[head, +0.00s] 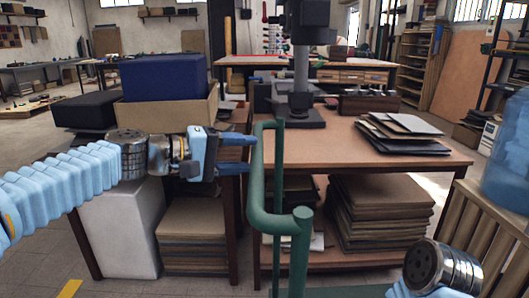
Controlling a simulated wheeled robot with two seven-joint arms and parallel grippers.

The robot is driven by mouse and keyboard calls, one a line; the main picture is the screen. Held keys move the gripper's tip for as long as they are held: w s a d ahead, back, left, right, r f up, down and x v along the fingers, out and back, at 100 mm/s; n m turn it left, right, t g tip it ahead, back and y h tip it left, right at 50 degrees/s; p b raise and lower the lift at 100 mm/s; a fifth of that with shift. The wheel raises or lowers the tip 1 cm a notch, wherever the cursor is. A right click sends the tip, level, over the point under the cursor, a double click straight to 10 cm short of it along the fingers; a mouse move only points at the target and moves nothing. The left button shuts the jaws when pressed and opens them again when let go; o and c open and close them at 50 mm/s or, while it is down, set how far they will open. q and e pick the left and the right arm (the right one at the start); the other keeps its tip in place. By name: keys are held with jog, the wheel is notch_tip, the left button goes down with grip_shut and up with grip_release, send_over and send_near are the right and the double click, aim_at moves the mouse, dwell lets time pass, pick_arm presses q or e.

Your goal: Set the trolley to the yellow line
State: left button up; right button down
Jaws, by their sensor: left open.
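A green tubular handle (257,185), which looks like the trolley's push bar, rises in the middle of the head view. The trolley's deck is not visible below it. My left gripper (239,153) is open, with its two blue fingers pointing right, one above the other. Their tips are close to the left side of the green bar, and I cannot tell whether they touch it. A short piece of yellow line (70,289) shows on the floor at the bottom left. Part of my right arm shows at the bottom right, but its gripper is out of view.
A brown workbench (350,150) with a dark press stand (293,115) and stacked sheets (385,205) stands behind the handle. A blue box (163,75) sits in a carton at left. A slatted wooden crate (475,230) and blue water jug (508,155) are at right.

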pick_arm(q)
jog(key=x, duration=0.5)
jog(key=shift+d+f, duration=0.1)
jog(key=shift+d, duration=0.1)
grip_shut()
